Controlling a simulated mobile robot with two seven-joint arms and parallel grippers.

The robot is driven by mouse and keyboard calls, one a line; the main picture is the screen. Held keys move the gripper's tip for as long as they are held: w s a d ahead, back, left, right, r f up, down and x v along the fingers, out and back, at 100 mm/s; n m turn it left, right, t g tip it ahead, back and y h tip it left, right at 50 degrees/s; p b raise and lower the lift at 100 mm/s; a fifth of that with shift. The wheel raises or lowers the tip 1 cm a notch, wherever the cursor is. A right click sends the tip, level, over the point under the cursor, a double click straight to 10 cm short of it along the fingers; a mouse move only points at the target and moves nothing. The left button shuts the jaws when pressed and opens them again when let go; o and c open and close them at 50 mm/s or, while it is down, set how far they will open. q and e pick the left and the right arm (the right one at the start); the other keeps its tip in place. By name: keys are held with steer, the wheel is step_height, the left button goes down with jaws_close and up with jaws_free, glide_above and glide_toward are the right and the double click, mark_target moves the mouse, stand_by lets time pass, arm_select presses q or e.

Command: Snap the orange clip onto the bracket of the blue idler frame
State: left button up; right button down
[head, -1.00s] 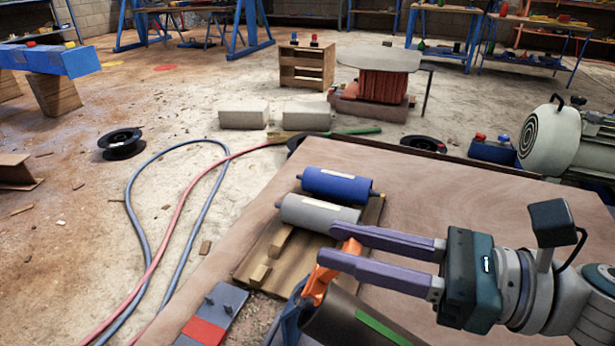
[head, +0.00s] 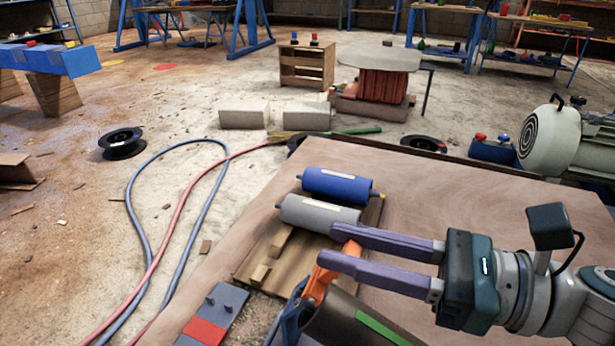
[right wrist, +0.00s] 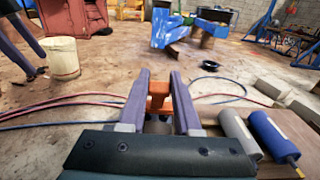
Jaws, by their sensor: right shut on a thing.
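My right gripper (head: 340,246) comes in from the right and is shut on the orange clip (head: 318,284). In the right wrist view the clip (right wrist: 158,90) sits between the two purple fingers. The clip hangs tilted below the fingertips, next to the blue idler frame (head: 287,322) at the bottom of the head view. A dark roller (head: 340,318) with a green stripe lies beside that frame and covers part of it. I cannot tell whether the clip touches the frame, and I cannot make out the bracket clearly.
A blue roller (head: 338,185) and a grey roller (head: 318,213) lie on a wooden pallet (head: 262,250) just beyond the gripper. A grey and red block (head: 210,318) is at the lower left. The brown tabletop (head: 460,195) is clear behind my right arm.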

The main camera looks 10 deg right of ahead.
stand_by(0.3)
steer(key=shift+w+a+f+b, duration=0.2)
steer(key=shift+a+f+b, duration=0.1)
steer(key=shift+f+b, duration=0.35)
steer(key=shift+w+a+f+b, duration=0.2)
steer(key=shift+a+f+b, duration=0.1)
steer(key=shift+f+b, duration=0.3)
steer(key=c, duration=0.5)
jaws_free()
steer(key=shift+f, duration=0.1)
steer(key=shift+c, duration=0.2)
steer(key=p+v, duration=0.2)
steer(key=v, duration=0.8)
